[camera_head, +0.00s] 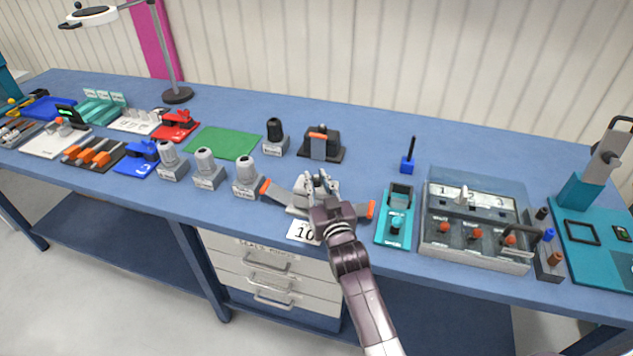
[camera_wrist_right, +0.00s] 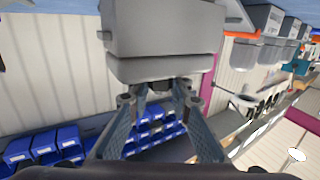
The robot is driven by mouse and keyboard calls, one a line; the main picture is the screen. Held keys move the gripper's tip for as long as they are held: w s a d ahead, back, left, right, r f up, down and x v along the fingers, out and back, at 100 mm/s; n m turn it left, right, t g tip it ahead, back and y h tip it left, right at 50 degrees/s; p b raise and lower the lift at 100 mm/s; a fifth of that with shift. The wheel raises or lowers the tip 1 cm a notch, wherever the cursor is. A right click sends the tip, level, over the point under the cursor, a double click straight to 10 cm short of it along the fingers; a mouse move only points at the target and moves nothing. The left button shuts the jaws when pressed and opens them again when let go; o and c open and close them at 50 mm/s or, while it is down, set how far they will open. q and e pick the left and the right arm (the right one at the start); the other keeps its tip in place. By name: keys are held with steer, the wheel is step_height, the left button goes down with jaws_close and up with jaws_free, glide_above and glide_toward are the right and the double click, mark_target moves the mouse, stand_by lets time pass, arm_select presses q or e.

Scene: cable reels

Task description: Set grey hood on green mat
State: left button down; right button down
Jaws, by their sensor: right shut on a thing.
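The green mat (camera_head: 222,142) lies flat and bare toward the back left of the blue table. My right gripper (camera_head: 321,183) is shut on the grey hood, a boxy grey housing that fills the top of the right wrist view (camera_wrist_right: 165,40). In the head view the fingers largely hide the hood. It appears at or just above a grey base with two orange-tipped levers (camera_head: 277,198) spread out; I cannot tell whether they touch. The mat is to the left of and behind the right gripper. My left gripper is not in view.
Several grey capped fittings on blocks (camera_head: 245,186) stand between the gripper and the mat, with a black-capped one (camera_head: 275,131) at the mat's right. A dark plate with an orange-levered housing (camera_head: 321,143) stands behind the gripper. A teal fixture (camera_head: 395,229) is to the right.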

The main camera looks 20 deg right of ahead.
steer(key=shift+f, duration=0.4)
steer(key=shift+f, duration=0.1)
steer(key=c, duration=1.8)
jaws_free()
steer(key=shift+f, duration=0.1)
steer(key=shift+o, duration=0.2)
steer(key=shift+r, duration=0.2)
steer(key=s+b, duration=0.2)
steer(key=s, duration=1)
steer(key=shift+a+r, duration=0.3)
steer(key=shift+a, duration=0.05)
